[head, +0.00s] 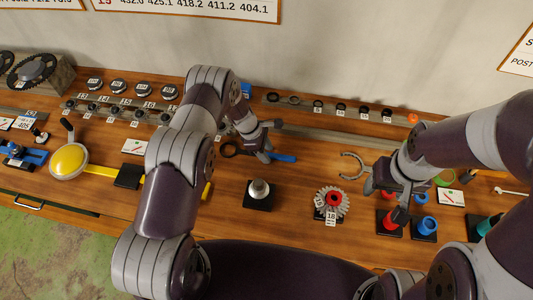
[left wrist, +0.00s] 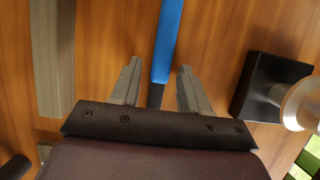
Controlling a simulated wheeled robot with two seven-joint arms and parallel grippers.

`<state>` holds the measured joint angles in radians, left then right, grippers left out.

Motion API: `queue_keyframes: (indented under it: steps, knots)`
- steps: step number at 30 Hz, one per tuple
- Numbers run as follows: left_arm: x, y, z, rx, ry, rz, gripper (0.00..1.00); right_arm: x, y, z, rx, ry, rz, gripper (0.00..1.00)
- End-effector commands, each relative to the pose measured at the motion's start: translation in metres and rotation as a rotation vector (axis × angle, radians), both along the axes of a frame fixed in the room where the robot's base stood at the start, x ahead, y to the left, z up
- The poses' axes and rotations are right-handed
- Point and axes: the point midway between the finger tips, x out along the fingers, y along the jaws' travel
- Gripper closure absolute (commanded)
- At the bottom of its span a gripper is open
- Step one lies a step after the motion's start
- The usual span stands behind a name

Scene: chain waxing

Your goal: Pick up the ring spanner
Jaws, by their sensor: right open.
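A tool with a dark ring end (head: 230,149) and a blue handle (head: 284,158) lies on the wooden bench; it looks like the ring spanner. Its middle is hidden behind my left gripper (head: 266,156). In the left wrist view the blue handle (left wrist: 168,40) runs between the two fingers of my left gripper (left wrist: 157,85). Those fingers are apart, with a gap on each side of the tool. I cannot tell the height of the fingertips over the bench. My right gripper (head: 385,200) is open near a grey hook-shaped tool (head: 350,164) and a red part.
A toothed cog (head: 332,201) and blue parts on black bases (head: 424,225) stand further right. A long grey rail (head: 335,137) lies behind.

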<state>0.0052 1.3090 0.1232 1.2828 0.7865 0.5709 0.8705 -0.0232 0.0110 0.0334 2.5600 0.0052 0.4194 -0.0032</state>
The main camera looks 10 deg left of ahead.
Motion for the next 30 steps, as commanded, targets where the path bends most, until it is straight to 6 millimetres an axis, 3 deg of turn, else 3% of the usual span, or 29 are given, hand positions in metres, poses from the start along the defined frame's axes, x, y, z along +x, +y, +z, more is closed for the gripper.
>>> queue_keyframes:
  steps: [1,3,4,14,22,30]
  knots:
    - [0.000,0.000,0.000,0.000,0.001,0.000,0.74,0.000,0.000,0.000,0.000,0.000,0.000,0.35]
    - [0.000,0.000,0.000,0.000,0.001,0.000,0.96,0.000,0.000,0.000,0.000,0.000,0.000,0.35]
    - [0.000,0.000,0.000,0.000,0.001,0.000,1.00,0.000,0.000,0.000,0.000,0.000,0.000,0.35]
    - [0.000,0.000,0.005,0.000,0.000,0.000,1.00,0.000,0.000,0.003,0.000,0.000,0.000,0.35]
    - [0.000,-0.002,0.052,-0.001,0.000,0.000,1.00,0.000,0.000,0.031,0.000,0.000,0.000,0.35]
    - [-0.036,-0.059,0.088,0.000,0.001,-0.005,1.00,0.000,0.000,0.059,0.000,0.000,0.000,0.35]
